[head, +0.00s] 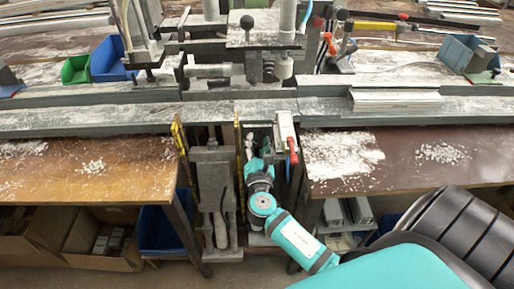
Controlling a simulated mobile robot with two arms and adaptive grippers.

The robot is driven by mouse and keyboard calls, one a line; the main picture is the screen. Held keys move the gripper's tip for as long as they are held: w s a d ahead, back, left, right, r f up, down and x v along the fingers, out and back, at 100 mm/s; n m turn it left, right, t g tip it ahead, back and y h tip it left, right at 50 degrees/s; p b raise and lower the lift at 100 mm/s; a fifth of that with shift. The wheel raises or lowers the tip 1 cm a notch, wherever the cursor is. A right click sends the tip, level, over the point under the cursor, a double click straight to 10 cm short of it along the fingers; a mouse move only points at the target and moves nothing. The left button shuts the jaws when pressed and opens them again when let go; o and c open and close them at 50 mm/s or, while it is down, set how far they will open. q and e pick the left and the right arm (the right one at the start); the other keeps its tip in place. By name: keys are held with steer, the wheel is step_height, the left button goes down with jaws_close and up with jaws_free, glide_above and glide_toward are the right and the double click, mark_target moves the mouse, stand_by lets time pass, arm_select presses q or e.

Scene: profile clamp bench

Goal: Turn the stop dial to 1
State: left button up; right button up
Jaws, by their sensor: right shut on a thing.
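My right gripper (255,161) reaches into the narrow gap at the middle of the bench, under the clamp machine. Its teal arm comes in from the lower right. The gripper is small here, and its fingertips are partly hidden by my own wrist. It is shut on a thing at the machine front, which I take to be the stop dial. The dial's face, marks and setting cannot be made out. My left gripper is not in view.
A red-handled lever (292,151) is close to the right of my gripper. A grey post unit (212,180) stands close to its left. The brown bench tops (85,172) on both sides carry white shavings. Profiles (395,98) lie at the right.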

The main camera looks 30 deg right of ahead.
steer(key=shift+f+m+b, duration=0.1)
steer(key=shift+m+b, duration=0.6)
steer(key=shift+m, duration=0.5)
steer(key=o, duration=0.9)
steer(key=shift+c, duration=0.2)
steer(key=v, duration=1.2)
